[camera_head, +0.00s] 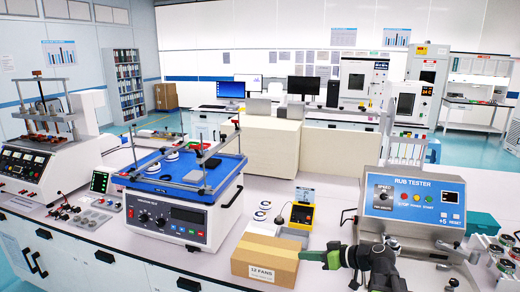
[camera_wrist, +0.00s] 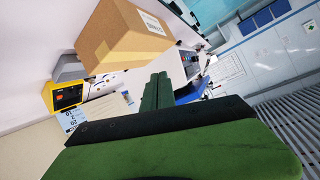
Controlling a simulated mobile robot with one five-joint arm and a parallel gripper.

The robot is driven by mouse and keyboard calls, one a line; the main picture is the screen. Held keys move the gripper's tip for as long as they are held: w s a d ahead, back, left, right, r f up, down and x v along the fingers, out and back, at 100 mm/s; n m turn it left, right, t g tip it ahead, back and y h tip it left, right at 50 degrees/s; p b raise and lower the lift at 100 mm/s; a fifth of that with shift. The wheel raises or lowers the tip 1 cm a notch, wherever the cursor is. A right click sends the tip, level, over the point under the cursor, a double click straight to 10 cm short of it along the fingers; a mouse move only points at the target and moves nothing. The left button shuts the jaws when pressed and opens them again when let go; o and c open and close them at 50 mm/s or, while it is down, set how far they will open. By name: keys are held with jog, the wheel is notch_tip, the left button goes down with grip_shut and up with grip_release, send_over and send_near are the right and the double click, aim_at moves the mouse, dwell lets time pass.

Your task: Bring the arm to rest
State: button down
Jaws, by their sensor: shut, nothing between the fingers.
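My gripper (camera_head: 326,256) has green fingers and is in the lower right of the head view, just right of the cardboard box and above the bench top. In the wrist view my gripper (camera_wrist: 158,92) shows its green fingers closed together with nothing between them. The arm behind it reaches in from the bottom edge of the head view. The cardboard box (camera_head: 262,262) stands on the bench near its front edge; it also shows at the top of the wrist view (camera_wrist: 120,38). I cannot tell if the fingertips touch the box.
A blue-topped shaking machine (camera_head: 185,195) is left of the box. A yellow device (camera_head: 302,212) sits behind the box; in the wrist view it is at the left (camera_wrist: 66,96).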

jog(key=s+a+f+g+h, duration=0.55)
jog(key=s+a+f, duration=0.25)
jog(key=a+f, duration=0.25)
jog(key=s+d+f+m+g+h, duration=0.1)
jog(key=d+m+h, duration=0.1)
jog(key=d, duration=0.3)
jog(key=s+d+f+m+g+h, duration=0.1)
jog(key=s+d+f+m+h, duration=0.1)
jog(key=d+m, duration=0.3)
jog(key=shift+s+d+f+h, duration=0.2)
jog(key=shift+s+d+h, duration=0.1)
jog(key=shift+d+h, duration=0.4)
jog(key=shift+a, duration=0.15)
